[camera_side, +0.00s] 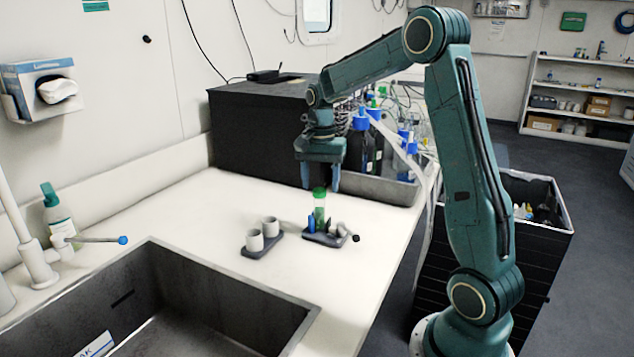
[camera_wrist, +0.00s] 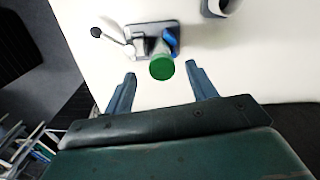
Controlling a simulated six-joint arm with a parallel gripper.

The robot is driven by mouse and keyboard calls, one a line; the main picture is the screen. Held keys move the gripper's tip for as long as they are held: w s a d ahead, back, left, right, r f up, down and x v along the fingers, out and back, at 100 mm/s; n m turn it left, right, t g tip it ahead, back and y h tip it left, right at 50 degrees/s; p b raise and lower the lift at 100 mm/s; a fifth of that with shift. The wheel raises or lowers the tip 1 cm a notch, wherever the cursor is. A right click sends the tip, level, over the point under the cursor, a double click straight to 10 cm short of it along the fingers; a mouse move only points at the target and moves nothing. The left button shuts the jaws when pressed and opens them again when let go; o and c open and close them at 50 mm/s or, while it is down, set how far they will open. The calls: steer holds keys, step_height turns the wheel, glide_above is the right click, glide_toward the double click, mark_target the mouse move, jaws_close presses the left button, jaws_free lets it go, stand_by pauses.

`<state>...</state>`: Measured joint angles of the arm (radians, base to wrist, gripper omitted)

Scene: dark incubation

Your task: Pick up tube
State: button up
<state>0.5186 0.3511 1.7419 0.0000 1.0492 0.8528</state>
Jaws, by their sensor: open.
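The tube (camera_side: 319,204) has a green cap and stands upright in a small dark holder (camera_side: 326,240) on the white bench. Its green cap also shows in the wrist view (camera_wrist: 162,67), seen from above. My gripper (camera_side: 320,180) is open and empty. In the side view its fingers are just above the tube's cap. In the wrist view the cap lies between and slightly beyond the two fingertips (camera_wrist: 160,70).
A blue item (camera_side: 311,223) and a black-tipped tool (camera_side: 347,236) sit in the holder beside the tube. Two light cups in a dark stand (camera_side: 262,246) are to the left. A sink (camera_side: 200,300) is in front. A black box (camera_side: 250,130) and a grey tray of bottles (camera_side: 385,188) stand behind.

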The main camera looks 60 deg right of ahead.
mark_target(320, 190)
steer(key=shift+f, duration=0.35)
steer(key=shift+w+f, duration=0.15)
steer(key=shift+f, duration=2.4)
jaws_close()
steer(key=shift+r, duration=0.15)
step_height(320, 190, up, 20)
